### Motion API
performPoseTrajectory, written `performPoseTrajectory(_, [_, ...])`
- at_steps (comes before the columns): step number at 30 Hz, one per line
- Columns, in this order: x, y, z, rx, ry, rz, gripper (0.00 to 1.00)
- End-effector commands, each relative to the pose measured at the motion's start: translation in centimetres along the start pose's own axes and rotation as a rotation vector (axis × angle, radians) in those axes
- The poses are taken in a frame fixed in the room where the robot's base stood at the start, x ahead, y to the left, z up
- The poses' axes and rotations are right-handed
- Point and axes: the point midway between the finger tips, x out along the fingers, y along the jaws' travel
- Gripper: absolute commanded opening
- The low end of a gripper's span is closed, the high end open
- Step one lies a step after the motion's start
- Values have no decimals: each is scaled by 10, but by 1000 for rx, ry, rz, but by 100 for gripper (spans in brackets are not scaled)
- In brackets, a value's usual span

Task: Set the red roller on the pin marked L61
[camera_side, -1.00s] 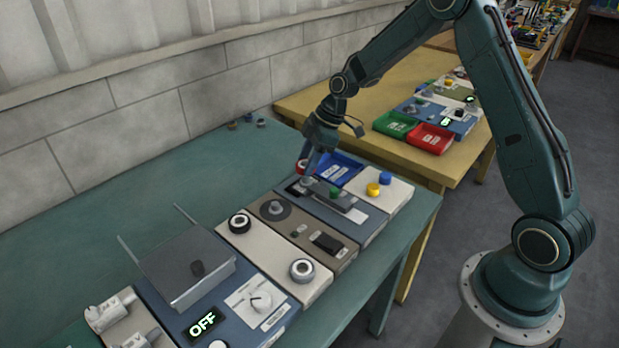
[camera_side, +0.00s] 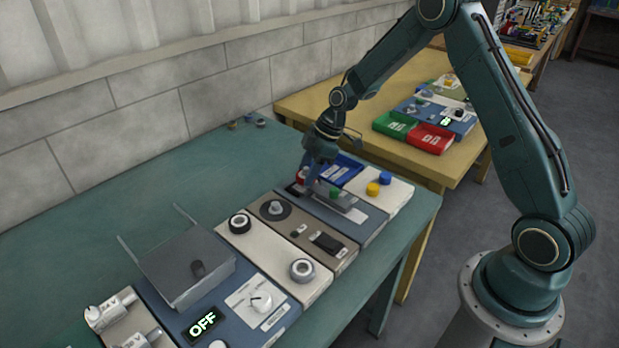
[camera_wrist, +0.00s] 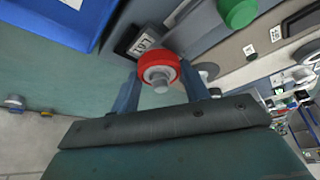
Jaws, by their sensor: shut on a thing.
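The red roller (camera_wrist: 172,58) has a pale hub, and a grey round stub shows at its middle. My gripper (camera_wrist: 160,82) is shut on the roller, with one finger on each side. In the side view my gripper (camera_side: 305,178) holds the red roller (camera_side: 300,174) at the back end of the blue chassis row (camera_side: 372,222). A dark-framed label (camera_wrist: 145,42), upside down and seeming to read L61, lies right beside the roller in the wrist view. I cannot tell whether the stub is the pin's tip; the pin's base is hidden.
A blue tray (camera_side: 350,164) stands close behind the roller. A grey block with a green knob (camera_side: 335,191) is close to its right. A pale row with yellow and blue knobs (camera_side: 400,194) lies farther right. The bench's left back is largely clear.

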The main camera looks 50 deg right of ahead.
Motion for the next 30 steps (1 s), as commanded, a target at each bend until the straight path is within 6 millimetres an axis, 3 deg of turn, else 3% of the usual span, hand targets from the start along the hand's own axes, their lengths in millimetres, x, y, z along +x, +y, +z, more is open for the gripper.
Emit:
performPoseTrajectory(10, [0, 0, 0, 0, 0, 0, 24])
performPoseTrajectory(11, [0, 0, 0, 0, 0, 0, 52])
performPoseTrajectory(14, [0, 0, 0, 0, 0, 0, 71])
performPoseTrajectory(30, [-10, 1, 0, 1, 1, 2, 71])
